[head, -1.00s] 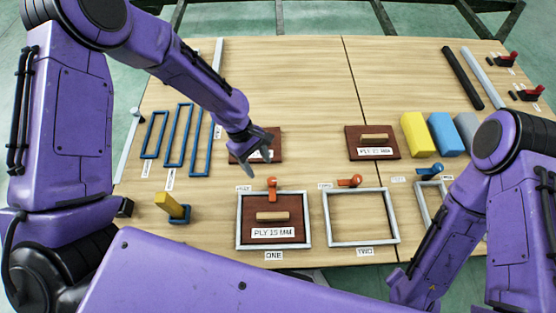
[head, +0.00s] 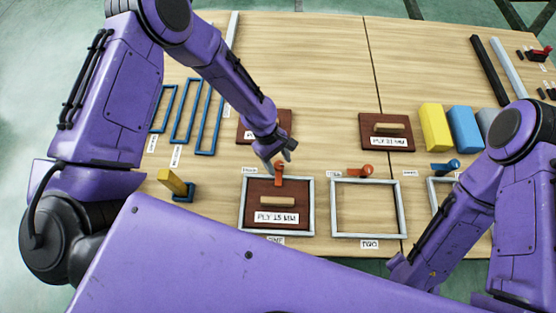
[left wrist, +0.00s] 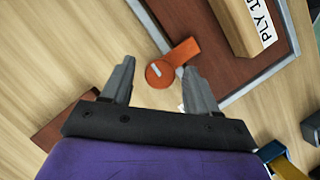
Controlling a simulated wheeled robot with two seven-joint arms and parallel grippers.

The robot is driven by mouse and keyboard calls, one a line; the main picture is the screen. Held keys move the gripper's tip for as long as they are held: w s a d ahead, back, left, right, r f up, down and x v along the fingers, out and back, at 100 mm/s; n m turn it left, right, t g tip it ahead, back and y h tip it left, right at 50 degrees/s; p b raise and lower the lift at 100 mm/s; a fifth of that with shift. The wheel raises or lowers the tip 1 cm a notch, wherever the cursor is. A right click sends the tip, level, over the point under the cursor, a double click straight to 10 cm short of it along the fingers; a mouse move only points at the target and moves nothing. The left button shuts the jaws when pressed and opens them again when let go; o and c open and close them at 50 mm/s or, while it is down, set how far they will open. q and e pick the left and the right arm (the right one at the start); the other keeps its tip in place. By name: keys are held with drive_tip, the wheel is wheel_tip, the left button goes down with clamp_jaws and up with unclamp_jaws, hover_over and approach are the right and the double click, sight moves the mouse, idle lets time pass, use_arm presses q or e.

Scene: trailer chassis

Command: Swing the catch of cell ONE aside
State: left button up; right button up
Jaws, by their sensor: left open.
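Cell ONE is a light grey frame (head: 312,205) at the near middle of the table. A brown panel (head: 255,190) with a wooden grip and a "PLY 15 MM" label lies in it. Its orange catch (head: 279,176) sits at the far rail; in the left wrist view the catch arm (left wrist: 186,50) reaches from its round pivot across the rail over the panel's edge. My left gripper (head: 279,155) is open just behind and above the catch. In the left wrist view its fingers (left wrist: 158,70) stand either side of the pivot, apparently holding nothing. My right gripper is out of view.
Cell TWO (head: 398,200) is an empty frame with its orange catch (head: 362,170) turned sideways. Another brown panel (head: 370,140) lies behind it. Blue frames (head: 184,110) lie at the back left.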

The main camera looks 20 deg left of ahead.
use_arm(q)
drive_tip(key=shift+c, duration=0.2)
drive_tip(key=c, duration=1)
drive_tip(key=shift+o, duration=0.2)
drive_tip(key=shift+r+m, duration=0.1)
drive_tip(key=shift+m, duration=0.3)
drive_tip(key=shift+w+m+g+y+p, duration=0.1)
drive_tip(key=shift+m+g+y+p, duration=0.25)
drive_tip(key=shift+m+p, duration=0.5)
drive_tip(key=m+g+y, duration=0.1)
drive_tip(key=m, duration=0.4)
drive_tip(key=shift+w+d, duration=0.1)
drive_tip(key=m+y, duration=0.1)
drive_tip(key=m, duration=0.1)
drive_tip(key=m+y, duration=0.1)
drive_tip(key=m, duration=0.2)
drive_tip(key=shift+d+g+p, duration=0.15)
drive_tip(key=shift+g+p, duration=0.1)
drive_tip(key=shift+p, duration=0.15)
drive_tip(key=m+y, duration=0.2)
drive_tip(key=m, duration=0.3)
drive_tip(key=shift+d, duration=0.1)
drive_tip(key=shift+m, duration=0.35)
